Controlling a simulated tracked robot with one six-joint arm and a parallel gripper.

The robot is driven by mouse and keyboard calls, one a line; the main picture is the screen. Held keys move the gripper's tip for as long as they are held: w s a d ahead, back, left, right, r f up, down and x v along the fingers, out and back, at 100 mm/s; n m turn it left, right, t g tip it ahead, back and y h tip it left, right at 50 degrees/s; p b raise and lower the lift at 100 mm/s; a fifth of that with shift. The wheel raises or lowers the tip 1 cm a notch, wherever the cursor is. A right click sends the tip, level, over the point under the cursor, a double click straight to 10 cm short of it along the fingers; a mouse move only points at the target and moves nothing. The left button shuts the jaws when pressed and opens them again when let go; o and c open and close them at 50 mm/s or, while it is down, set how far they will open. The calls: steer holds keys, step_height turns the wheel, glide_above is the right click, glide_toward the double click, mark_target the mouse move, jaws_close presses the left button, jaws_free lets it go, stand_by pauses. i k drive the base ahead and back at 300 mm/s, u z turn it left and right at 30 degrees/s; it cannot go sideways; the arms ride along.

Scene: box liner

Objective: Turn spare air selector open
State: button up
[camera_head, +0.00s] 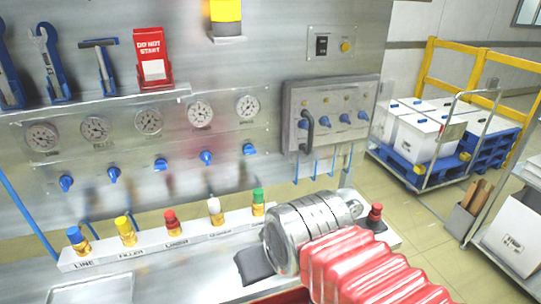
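Several colour-topped selectors stand in a row on a pale labelled strip (150,248): blue (77,238), yellow (125,230), red (172,223), white (215,210) and green (258,202). The first labels read LINE, FILLER and LINER. No label reading spare can be made out; the one by the green top is not readable. Blue valve handles also sit on the wall panel below the gauges, the rightmost (249,149) above the green top. My silver arm end and red bellows cover the bench right of the green selector. I see no gripper fingers.
Round gauges (199,113) line the wall. A grey valve box (330,113) with blue handles hangs to the right. A red knob (376,212) stands beside my arm. A dark flat patch (254,266) lies on the bench. White boxes (420,136) stand on a cart farther right.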

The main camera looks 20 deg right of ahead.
mark_target(249, 150)
steer(key=z, duration=0.45)
steer(key=k, duration=1.2)
steer(key=u, duration=1.2)
steer(key=i, duration=1)
steer(key=u, duration=0.1)
